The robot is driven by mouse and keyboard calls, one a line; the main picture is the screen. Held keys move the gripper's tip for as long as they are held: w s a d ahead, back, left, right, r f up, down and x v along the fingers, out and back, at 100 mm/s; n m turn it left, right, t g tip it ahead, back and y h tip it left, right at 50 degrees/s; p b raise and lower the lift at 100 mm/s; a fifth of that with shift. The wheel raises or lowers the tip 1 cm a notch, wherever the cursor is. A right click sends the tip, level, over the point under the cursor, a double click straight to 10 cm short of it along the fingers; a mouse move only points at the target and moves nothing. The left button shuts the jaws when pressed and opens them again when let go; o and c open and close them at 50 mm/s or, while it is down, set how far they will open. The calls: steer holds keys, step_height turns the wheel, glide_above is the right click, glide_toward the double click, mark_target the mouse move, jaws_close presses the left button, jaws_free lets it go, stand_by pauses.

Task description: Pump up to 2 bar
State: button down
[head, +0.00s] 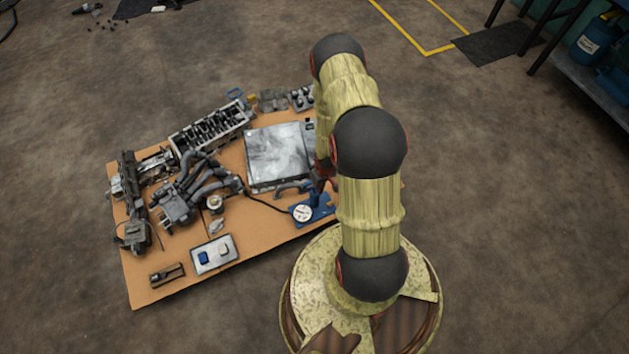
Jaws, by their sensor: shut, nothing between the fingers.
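A blue hand pump (322,211) stands at the right side of the brown board, close to my base. A round white gauge (303,213) sits at its left; the needle and numbers are too small to read. A thin black hose (262,203) runs left from the gauge toward the grey pipes. My gripper (327,184) is at the pump's upper part, mostly hidden behind my arm. It is shut with nothing held. I cannot tell whether it touches the pump, and the pump's right side is hidden.
The board (155,285) lies on the floor with an engine block (211,127), a flat grey metal box (279,156), grey pipes (207,180) and a small tray with two switches (214,255). A shelf with blue cans (593,40) stands at the upper right. The floor on the right is clear.

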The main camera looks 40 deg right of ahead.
step_height(320, 180, up, 12)
steer(key=s, duration=0.1)
steer(key=shift+f, duration=0.15)
steer(key=c, duration=2.6)
jaws_free()
steer(key=shift+s, duration=0.1)
